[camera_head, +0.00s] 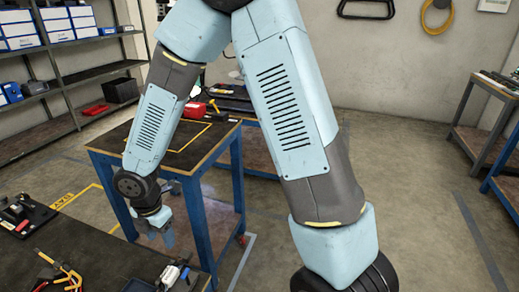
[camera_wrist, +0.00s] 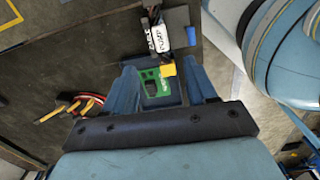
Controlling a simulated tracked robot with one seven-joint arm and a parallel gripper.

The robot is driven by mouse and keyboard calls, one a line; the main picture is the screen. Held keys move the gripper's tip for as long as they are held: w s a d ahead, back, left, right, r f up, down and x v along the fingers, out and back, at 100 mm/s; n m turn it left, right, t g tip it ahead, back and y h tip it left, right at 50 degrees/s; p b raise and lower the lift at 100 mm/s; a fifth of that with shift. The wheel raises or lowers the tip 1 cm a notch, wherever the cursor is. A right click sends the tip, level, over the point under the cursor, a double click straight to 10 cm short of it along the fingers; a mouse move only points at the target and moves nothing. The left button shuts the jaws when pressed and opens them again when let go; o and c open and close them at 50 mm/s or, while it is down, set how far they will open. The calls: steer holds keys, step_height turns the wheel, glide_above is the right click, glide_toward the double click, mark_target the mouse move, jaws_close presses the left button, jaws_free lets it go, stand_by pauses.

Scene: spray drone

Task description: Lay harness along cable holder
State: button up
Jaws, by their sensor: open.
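My gripper (camera_head: 158,232) is above the far edge of the near dark workbench (camera_head: 100,262). In the wrist view my gripper (camera_wrist: 160,90) has its two blue fingers apart, with nothing seen held. Between and beyond them show a green part (camera_wrist: 157,87) and a small yellow block (camera_wrist: 168,70). Just past these are white labelled pieces (camera_wrist: 151,32) with dark leads and a blue block (camera_wrist: 191,36). A bundle of red, yellow and dark strands (camera_wrist: 82,103) lies left of the fingers. I cannot tell for certain which of these are the harness and the cable holder.
A blue-framed table (camera_head: 195,160) stands behind the workbench. A black fixture (camera_head: 22,215) sits at the workbench's left. Shelves (camera_head: 60,80) line the left wall. The floor at right (camera_head: 420,220) is clear, with a side bench (camera_head: 490,120) beyond.

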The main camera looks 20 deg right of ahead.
steer(key=w+d+r+m+t+h, duration=0.1)
steer(key=w+d+r+m+t, duration=0.15)
steer(key=d+r+m, duration=1.35)
steer(key=s+d+r+m+t+y, duration=0.1)
steer(key=s+d+r+m+t, duration=0.2)
steer(key=s+d+r+m, duration=0.8)
steer(key=s+d+r, duration=0.2)
steer(key=d+r, duration=0.1)
steer(key=shift+s+d+r, duration=0.25)
steer(key=shift+s, duration=0.15)
